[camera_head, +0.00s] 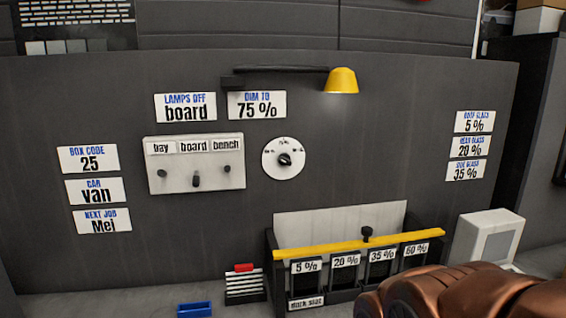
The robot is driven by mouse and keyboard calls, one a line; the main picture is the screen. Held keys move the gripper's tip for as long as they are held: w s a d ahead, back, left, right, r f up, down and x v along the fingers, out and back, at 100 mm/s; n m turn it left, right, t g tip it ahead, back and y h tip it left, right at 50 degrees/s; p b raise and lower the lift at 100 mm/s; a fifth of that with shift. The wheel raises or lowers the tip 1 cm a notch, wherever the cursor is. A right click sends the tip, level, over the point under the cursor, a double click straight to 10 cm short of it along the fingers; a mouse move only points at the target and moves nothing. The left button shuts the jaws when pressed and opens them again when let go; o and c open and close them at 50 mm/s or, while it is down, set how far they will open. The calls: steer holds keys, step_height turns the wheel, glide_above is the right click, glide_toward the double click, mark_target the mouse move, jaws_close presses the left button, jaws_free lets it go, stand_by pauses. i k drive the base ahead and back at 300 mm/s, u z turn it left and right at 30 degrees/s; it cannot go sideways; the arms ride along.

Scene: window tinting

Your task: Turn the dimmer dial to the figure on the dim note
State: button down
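The dimmer dial (283,158) is a round white plate on the dark wall panel, with a small black knob at its centre and tiny marks around its upper edge. The marks and the knob's setting are too small to read. The dim note (257,105) is a white card just above and left of the dial; it reads "DIM TO 75 %". Copper-coloured links of my arm fill the bottom right corner, below and right of the dial and well apart from it. My gripper's fingers do not show.
A switch plate (194,163) labelled bay, board and bench is left of the dial. A yellow lamp (342,80) on a black arm juts out above it. A rack with a yellow bar (345,248) stands below. The panel around the dial is bare.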

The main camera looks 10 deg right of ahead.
mark_target(284, 159)
steer(key=k, duration=1.3)
steer(key=u, duration=0.7)
steer(key=i, duration=0.6)
steer(key=u, duration=0.7)
steer(key=i, duration=0.75)
steer(key=z, duration=0.75)
steer(key=i, duration=0.6)
steer(key=z, duration=0.6)
